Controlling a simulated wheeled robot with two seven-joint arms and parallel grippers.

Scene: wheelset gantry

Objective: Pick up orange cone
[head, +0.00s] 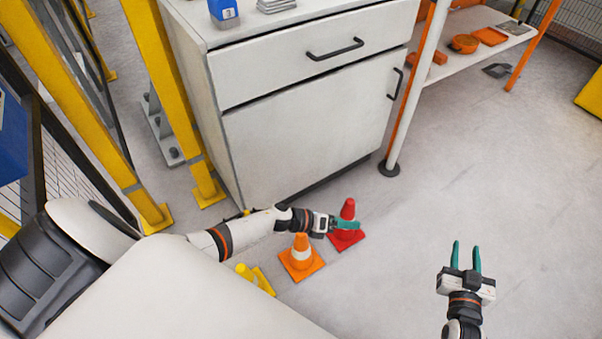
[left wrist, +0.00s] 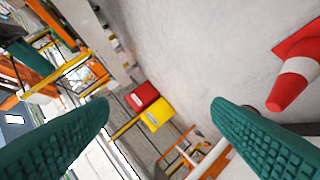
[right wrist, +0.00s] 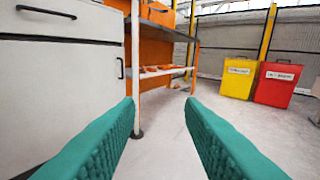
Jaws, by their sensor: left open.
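The orange cone (head: 301,243), with a white band and a square base, stands upright on the floor in front of the cabinet in the head view. A red cone (head: 348,207) stands beside it to the right, and a yellow cone (head: 247,271) is to the left, partly hidden by my body. My left gripper (head: 348,225) is open and empty, in front of the red cone in the picture and right of the orange cone. The left wrist view shows a red cone (left wrist: 291,83) at the right edge, outside the fingers. My right gripper (head: 466,246) is open and empty over bare floor.
A white cabinet (head: 305,130) with black handles stands behind the cones. A shelf rack with a white post (head: 413,95) is right of it. Yellow posts (head: 165,80) stand at the left. Yellow (right wrist: 238,78) and red (right wrist: 277,84) bins stand far off.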

